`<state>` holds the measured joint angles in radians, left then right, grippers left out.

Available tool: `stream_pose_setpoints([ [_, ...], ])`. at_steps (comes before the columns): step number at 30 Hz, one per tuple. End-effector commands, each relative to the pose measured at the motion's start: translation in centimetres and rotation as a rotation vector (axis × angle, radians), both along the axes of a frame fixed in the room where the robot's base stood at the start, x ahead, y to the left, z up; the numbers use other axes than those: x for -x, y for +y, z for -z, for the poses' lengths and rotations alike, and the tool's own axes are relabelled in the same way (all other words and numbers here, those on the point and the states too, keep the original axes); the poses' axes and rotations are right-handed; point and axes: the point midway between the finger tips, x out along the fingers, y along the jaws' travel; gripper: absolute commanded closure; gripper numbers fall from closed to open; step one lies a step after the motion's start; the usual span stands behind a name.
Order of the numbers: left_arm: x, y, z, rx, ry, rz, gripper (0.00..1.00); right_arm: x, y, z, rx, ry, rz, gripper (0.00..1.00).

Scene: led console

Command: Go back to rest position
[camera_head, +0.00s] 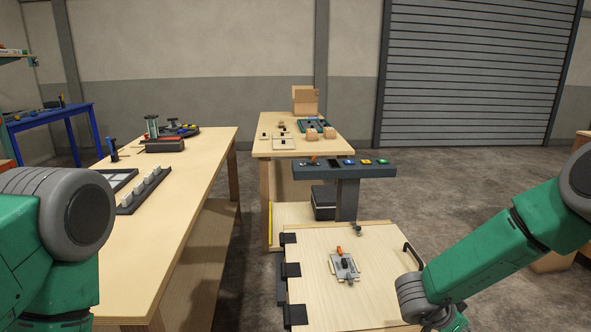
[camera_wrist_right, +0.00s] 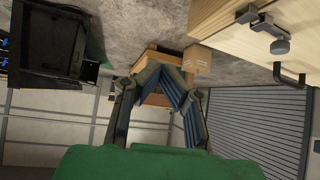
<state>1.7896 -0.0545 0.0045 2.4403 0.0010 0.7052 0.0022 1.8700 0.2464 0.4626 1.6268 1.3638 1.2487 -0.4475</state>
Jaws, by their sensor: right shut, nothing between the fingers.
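My right arm (camera_head: 490,258) comes in from the right edge, bent down past the right side of the wooden cabinet panel (camera_head: 318,298). My right gripper (camera_wrist_right: 158,68) shows in the right wrist view, its two fingers closed together at the tips with nothing between them. It is apart from the panel's edge and handle. In the head view its fingers are out of sight at the bottom. My left arm (camera_head: 75,215) shows only as a thick green and grey link at the left edge; its gripper is outside the frame. The dark LED console (camera_head: 340,167) stands ahead on a grey post.
A black handle (camera_head: 413,256) and small latch parts (camera_head: 345,266) stick up from the panel. A long wooden table (camera_head: 190,200) with tools stands left. Another table (camera_head: 270,149) stands behind the console. Concrete floor (camera_head: 455,185) is open toward the roller shutter (camera_head: 470,70).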

Motion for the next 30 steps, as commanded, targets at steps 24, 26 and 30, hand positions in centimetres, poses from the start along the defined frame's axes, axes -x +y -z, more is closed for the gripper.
stream_pose_setpoints([
  [24, 0.1, 0.0, 0.0, 0.0, 0.001, 0.0, 1.0, 29.7, 8.6, 11.3, -0.4, 0.603, -1.215, 1.0],
  [26, 0.1, 0.0, 0.0, 0.0, 0.001, 0.0, 1.0, 31.6, 8.6, 11.1, -0.435, 0.648, -1.241, 1.0],
  [30, 0.1, 0.0, 0.0, 0.0, 0.001, 0.0, 1.0, 33.7, 8.5, 10.7, -0.473, 0.699, -1.269, 1.0],
])
